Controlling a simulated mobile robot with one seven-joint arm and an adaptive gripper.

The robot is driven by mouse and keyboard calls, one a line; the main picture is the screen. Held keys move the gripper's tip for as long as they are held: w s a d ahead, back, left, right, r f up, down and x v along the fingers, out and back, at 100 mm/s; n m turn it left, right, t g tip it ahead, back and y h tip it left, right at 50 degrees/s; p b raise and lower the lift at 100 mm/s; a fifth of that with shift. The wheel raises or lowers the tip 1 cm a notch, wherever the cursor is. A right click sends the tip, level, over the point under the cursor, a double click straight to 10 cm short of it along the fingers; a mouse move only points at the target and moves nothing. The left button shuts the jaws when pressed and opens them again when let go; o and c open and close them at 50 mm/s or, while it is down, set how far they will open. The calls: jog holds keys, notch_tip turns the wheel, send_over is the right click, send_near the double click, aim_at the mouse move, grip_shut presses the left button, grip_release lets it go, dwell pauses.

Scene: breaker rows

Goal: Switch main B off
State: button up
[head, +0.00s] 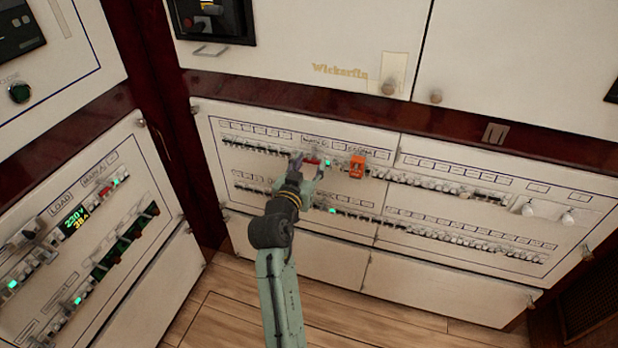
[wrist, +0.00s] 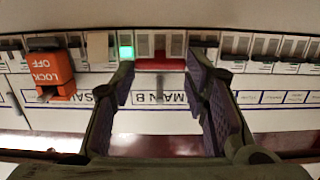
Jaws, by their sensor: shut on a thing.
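The main B switch is a wide breaker with a red handle bar (wrist: 160,64), just above the upside-down "MAIN B" label (wrist: 160,98) in the wrist view. In the head view its red part (head: 313,161) shows beside my gripper, partly covered. My gripper (wrist: 160,68) is at the panel, one finger at each end of the red bar, shut on it. The fingertips partly hide the bar's ends. In the head view my gripper (head: 303,166) reaches the upper breaker row. A green lamp (wrist: 126,52) beside the handle is lit.
An orange lock-off block (wrist: 51,73) sits on a nearby breaker, also seen in the head view (head: 357,166). Small breakers line both sides of main B. A second row with a lit green lamp (head: 332,210) runs below. Another panel (head: 95,235) stands at left.

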jog(key=shift+f+t+b, duration=0.4)
jog(key=shift+f+b, duration=0.1)
jog(key=shift+b, duration=0.65)
jog(key=shift+r+b, duration=0.25)
jog(key=shift+b, duration=0.1)
jog(key=o, duration=1.1)
jog(key=shift+o, duration=0.2)
jog(key=shift+s, duration=0.1)
jog(key=v, duration=1.2)
jog(key=shift+f, duration=0.2)
